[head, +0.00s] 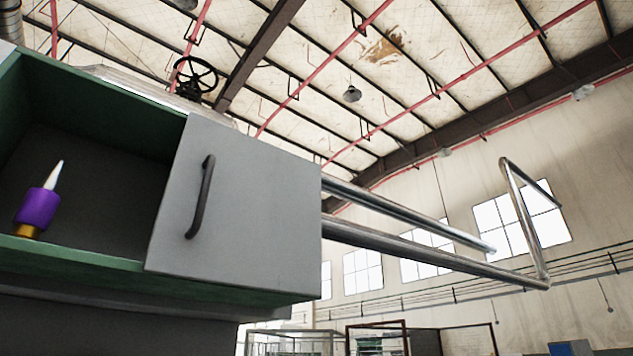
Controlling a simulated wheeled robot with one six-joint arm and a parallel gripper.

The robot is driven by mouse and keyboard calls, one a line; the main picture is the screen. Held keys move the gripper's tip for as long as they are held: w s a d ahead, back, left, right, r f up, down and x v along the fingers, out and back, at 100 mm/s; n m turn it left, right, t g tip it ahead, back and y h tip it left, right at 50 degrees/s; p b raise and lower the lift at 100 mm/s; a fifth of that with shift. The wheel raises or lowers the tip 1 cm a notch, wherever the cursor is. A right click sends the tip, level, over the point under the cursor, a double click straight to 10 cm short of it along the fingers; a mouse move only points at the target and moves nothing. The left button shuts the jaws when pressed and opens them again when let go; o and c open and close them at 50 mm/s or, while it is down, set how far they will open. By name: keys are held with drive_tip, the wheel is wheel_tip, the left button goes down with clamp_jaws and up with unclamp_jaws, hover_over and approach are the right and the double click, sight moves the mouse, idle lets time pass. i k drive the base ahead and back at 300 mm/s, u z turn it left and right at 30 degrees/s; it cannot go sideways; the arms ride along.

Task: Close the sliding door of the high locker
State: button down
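The high locker (90,264) has a green frame and fills the left of the head view, seen from below. Its grey sliding door (255,215) covers the right part of the front. A dark curved handle (201,197) is on the door near its left edge. The left part of the locker stands open, with a dark inside showing. A purple bottle (37,207) with a white pointed tip and a gold base stands in the open part. My gripper is not in view.
Shiny metal pipes (430,250) run out to the right from behind the locker, with an upright bend at their end. A black handwheel (195,75) is above the locker. Metal frames (380,338) stand low in the background. Windows line the far wall.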

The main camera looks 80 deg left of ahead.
sight(237, 208)
drive_tip(key=u, duration=0.05)
drive_tip(key=i, duration=0.95)
drive_tip(key=u, duration=2.1)
